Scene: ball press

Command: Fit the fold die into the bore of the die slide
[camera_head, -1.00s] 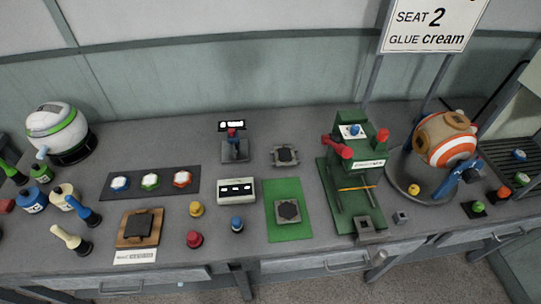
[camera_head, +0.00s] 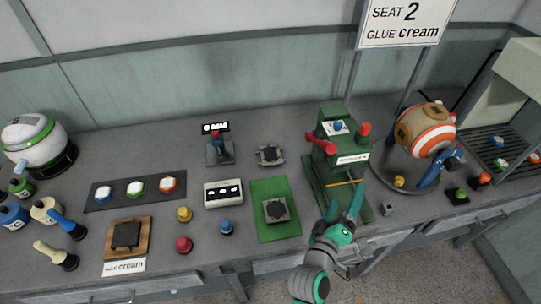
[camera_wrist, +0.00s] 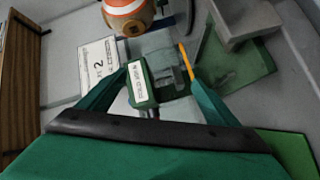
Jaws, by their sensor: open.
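My gripper (camera_head: 343,208) is open and empty, in front of the green press (camera_head: 345,158). In the wrist view the press's labelled head (camera_wrist: 141,82) shows between the spread fingers, farther off. A grey block that looks like the die slide (camera_wrist: 247,22) sits at the end of the press base in the wrist view; in the head view my gripper hides it. A small grey cube (camera_head: 388,209), possibly the fold die, lies on the table right of the press. A grey plate with a dark centre (camera_head: 277,210) lies on the green mat. Which piece is the fold die, I cannot tell for sure.
A similar grey plate (camera_head: 270,155) lies behind the green mat (camera_head: 272,183). A striped ball (camera_head: 426,130) stands in a round stand right of the press. Coloured knobs, a white box (camera_head: 223,193) and a wooden pad (camera_head: 128,255) are to the left.

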